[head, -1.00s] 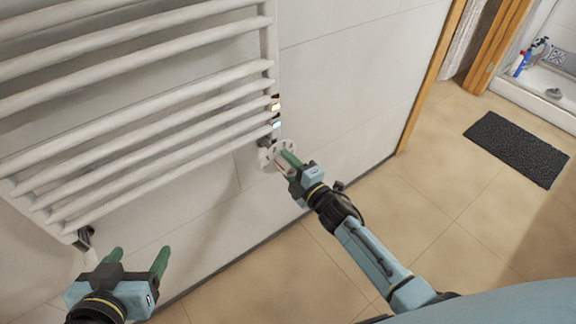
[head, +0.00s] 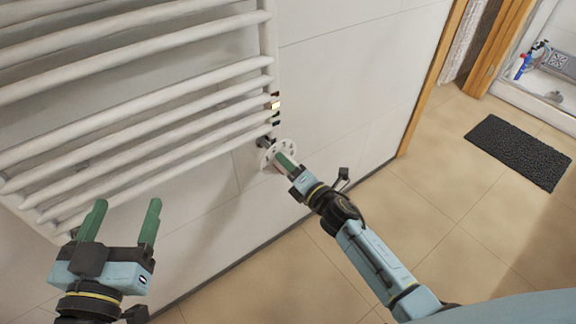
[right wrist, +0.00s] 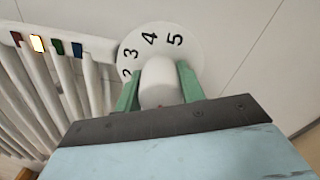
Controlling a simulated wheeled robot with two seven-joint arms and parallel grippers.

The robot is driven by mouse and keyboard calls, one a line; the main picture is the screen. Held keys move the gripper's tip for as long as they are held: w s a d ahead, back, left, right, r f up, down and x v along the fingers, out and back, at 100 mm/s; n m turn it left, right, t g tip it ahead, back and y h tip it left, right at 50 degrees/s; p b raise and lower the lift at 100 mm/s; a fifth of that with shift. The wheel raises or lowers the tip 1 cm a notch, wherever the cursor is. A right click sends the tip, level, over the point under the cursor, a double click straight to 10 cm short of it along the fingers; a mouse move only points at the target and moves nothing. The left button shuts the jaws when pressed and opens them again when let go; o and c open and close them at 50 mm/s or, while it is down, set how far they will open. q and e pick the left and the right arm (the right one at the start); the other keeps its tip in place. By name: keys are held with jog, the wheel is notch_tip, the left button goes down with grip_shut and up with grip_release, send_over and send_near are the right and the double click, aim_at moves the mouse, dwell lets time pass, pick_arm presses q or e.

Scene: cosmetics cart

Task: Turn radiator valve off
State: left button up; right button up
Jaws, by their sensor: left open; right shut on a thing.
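The radiator valve (head: 268,146) is a white round dial at the lower right end of the white towel radiator (head: 130,88). In the right wrist view the dial (right wrist: 190,45) shows the numbers 2, 3, 4 and 5 around a white central knob (right wrist: 160,84). My right gripper (head: 287,163) is shut on this knob, with one green finger on each side (right wrist: 158,86). My left gripper (head: 120,222) is open and empty, in front of the radiator's lower left part. The fingers hide part of the dial's lower side.
Small coloured indicators (head: 275,104), one lit yellow, sit on the radiator's right edge above the valve. A dark mat (head: 517,150) lies on the tiled floor at the right. A wooden door frame (head: 432,75) stands right of the tiled wall. Bottles (head: 522,66) stand in the far corner.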

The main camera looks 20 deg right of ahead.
pick_arm(q)
jog(key=shift+r, duration=0.1)
dwell(0.3)
pick_arm(e)
jog(key=o, duration=1)
jog(key=shift+s+d, duration=0.1)
jog(key=shift+s, duration=0.1)
pick_arm(q)
jog(key=s+a+f+g+y+p, duration=0.1)
jog(key=s+a+f+g, duration=0.1)
jog(key=f+g, duration=0.2)
jog(key=s+a+f+g+y+p, duration=0.2)
jog(key=s+f+g, duration=0.1)
jog(key=f, duration=0.4)
jog(key=shift+s+f+g, duration=0.3)
jog(key=shift+g, duration=0.5)
pick_arm(e)
jog(key=shift+v, duration=6.5)
